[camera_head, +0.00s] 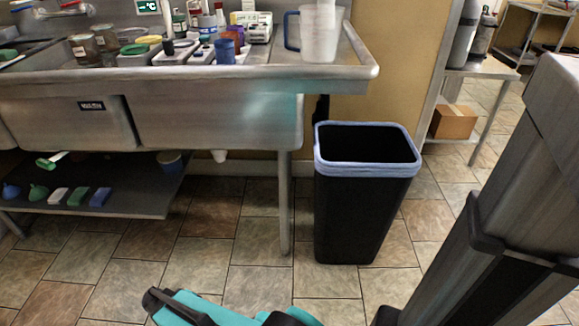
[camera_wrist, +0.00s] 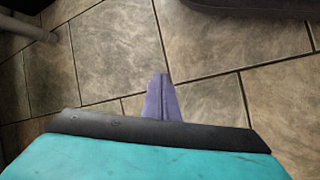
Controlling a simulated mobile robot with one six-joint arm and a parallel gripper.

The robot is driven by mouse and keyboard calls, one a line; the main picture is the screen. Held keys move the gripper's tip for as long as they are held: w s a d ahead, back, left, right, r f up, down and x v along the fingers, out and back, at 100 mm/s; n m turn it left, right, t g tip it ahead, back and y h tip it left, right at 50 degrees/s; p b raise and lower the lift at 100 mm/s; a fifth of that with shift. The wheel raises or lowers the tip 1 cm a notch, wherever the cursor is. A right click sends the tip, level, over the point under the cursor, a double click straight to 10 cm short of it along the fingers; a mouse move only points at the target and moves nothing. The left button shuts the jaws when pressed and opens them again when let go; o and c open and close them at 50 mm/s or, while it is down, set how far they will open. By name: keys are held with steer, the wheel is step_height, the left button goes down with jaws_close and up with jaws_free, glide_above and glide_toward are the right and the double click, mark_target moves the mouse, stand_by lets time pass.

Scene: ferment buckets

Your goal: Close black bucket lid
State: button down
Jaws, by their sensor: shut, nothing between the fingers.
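A tall black bucket (camera_head: 362,205) stands upright on the tiled floor, right of the sink's leg in the head view. A pale blue liner (camera_head: 368,167) is folded over its rim. Its top is open and the inside looks dark; no lid can be made out. My gripper (camera_wrist: 160,80) shows in the wrist view with its narrow purple fingers together and nothing between them, above the floor. Its teal body is low in the head view, in front of and left of the bucket, apart from it. The fingers cannot be made out there.
A steel sink counter (camera_head: 345,72) with jars and a clear pitcher (camera_head: 319,35) is at the left and back. Its leg (camera_head: 285,205) stands left of the bucket. A lower shelf (camera_head: 130,203) holds small items. A cardboard box (camera_head: 454,122) is at the right. Floor in front is clear.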

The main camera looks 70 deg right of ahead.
steer(key=s+a+f+y, duration=0.1)
steer(key=s+a+y, duration=0.1)
steer(key=s+a, duration=0.3)
steer(key=s+a+f+y, duration=0.1)
steer(key=s+a, duration=0.4)
steer(key=a, duration=0.8)
steer(key=shift+n+y, duration=0.4)
steer(key=shift+s, duration=0.1)
